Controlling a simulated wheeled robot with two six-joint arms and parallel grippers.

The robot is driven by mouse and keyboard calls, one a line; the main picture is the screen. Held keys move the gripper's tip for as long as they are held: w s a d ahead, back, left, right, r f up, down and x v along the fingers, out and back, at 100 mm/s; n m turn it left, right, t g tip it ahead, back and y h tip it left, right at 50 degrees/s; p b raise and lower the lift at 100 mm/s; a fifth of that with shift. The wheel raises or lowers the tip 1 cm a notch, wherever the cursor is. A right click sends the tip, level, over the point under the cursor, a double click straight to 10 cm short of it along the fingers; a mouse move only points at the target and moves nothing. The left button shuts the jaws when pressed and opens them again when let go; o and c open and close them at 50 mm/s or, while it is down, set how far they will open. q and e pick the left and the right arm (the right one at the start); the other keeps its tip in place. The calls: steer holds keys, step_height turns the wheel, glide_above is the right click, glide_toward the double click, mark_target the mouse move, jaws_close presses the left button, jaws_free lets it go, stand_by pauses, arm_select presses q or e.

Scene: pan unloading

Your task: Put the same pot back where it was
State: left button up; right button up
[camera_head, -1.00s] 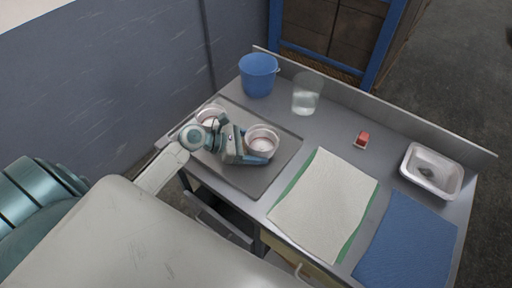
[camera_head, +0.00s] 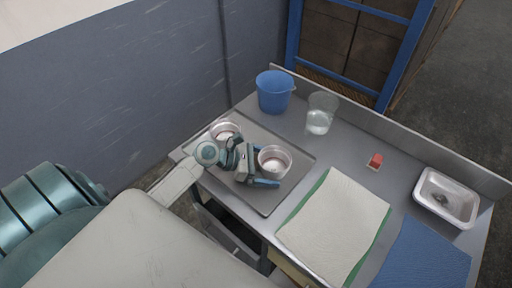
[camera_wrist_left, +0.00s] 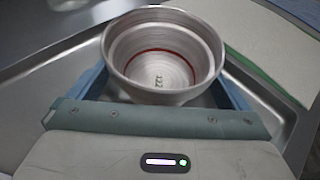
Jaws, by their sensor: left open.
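Two small silvery pots stand on the grey metal tray (camera_head: 265,205). The right pot (camera_head: 274,160) has my left gripper (camera_head: 262,168) at it. In the left wrist view this pot (camera_wrist_left: 163,50) is upright, with a red ring and a number inside. The blue fingers of my left gripper are open, one on either side of it; I cannot tell whether they touch it. The other pot (camera_head: 225,131) stands at the tray's far left, partly behind my left wrist. My right gripper is not in view.
A blue bucket (camera_head: 274,92) and a clear beaker (camera_head: 320,114) stand behind the tray. A white cloth (camera_head: 332,222) on green, a blue cloth (camera_head: 425,258), a red block (camera_head: 375,160) and a white basin (camera_head: 447,196) are to the right. A raised edge runs along the back.

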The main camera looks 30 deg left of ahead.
arm_select(q)
steer(key=b+v, duration=0.1)
steer(key=v, duration=0.9)
steer(key=shift+s+b, duration=0.1)
steer(key=shift+b, duration=0.2)
steer(key=shift+v, duration=0.9)
